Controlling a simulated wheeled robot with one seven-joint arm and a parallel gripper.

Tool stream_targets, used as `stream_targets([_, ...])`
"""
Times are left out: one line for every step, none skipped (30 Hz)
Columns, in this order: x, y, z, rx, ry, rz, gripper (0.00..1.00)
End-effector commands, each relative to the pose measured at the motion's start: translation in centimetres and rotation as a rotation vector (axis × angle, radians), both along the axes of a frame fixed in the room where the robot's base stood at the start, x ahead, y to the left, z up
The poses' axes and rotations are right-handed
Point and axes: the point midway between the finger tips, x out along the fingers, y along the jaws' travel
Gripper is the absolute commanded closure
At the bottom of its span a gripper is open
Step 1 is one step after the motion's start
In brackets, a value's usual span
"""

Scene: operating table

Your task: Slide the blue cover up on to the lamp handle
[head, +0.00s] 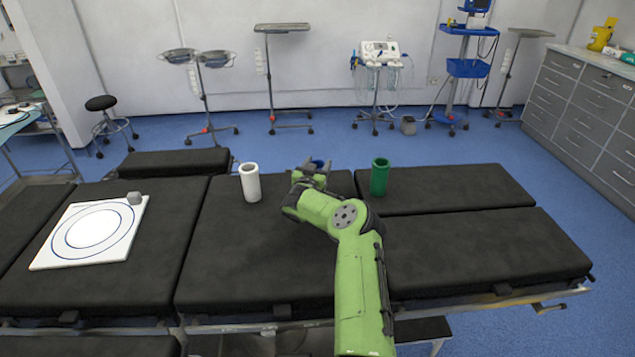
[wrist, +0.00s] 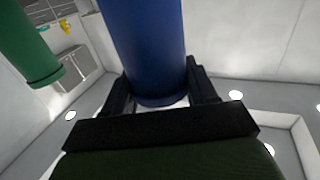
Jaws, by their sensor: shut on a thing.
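The blue cover (wrist: 142,45) is a smooth blue cylinder that fills the upper middle of the wrist view. In the head view only a small bit of the blue cover (head: 318,162) shows past my gripper (head: 309,174). The gripper's two dark fingers stand on either side of the cover in the wrist view, and it is shut on it. In the head view the gripper is over the far part of the black table, between the white and green covers. The cover's lower part is hidden there. The lamp handle is in neither view.
A white hollow cylinder (head: 250,182) stands left of my gripper, and a green one (head: 379,177) stands right. The table's right part is clear.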

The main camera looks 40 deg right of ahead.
Motion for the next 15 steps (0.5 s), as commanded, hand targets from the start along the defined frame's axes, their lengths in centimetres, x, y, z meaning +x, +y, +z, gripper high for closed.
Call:
stream_targets([0.0,0.0,0.0,0.0,0.001,0.0,0.88])
stream_targets([0.0,0.0,0.0,0.0,0.001,0.0,0.88])
stream_targets([0.0,0.0,0.0,0.0,0.001,0.0,0.88])
stream_targets([0.0,0.0,0.0,0.0,0.001,0.0,0.88])
stream_targets([0.0,0.0,0.0,0.0,0.001,0.0,0.88])
stream_targets([0.0,0.0,0.1,0.0,0.001,0.0,0.88])
stream_targets([0.0,0.0,0.3,0.0,0.001,0.0,0.88])
stream_targets([0.0,0.0,0.5,0.0,0.001,0.0,0.88])
stream_targets([0.0,0.0,0.9,-0.001,0.0,0.0,0.88])
stream_targets([0.0,0.0,1.4,-0.001,0.0,0.0,0.88])
stream_targets([0.0,0.0,1.9,-0.002,0.0,0.001,0.88])
stream_targets([0.0,0.0,2.6,-0.003,-0.001,0.001,0.88])
stream_targets([0.0,0.0,3.3,-0.003,-0.001,0.0,0.88])
stream_targets([0.0,0.0,4.1,-0.003,-0.003,0.001,0.88])
stream_targets([0.1,0.0,5.1,-0.004,-0.002,0.001,0.88])
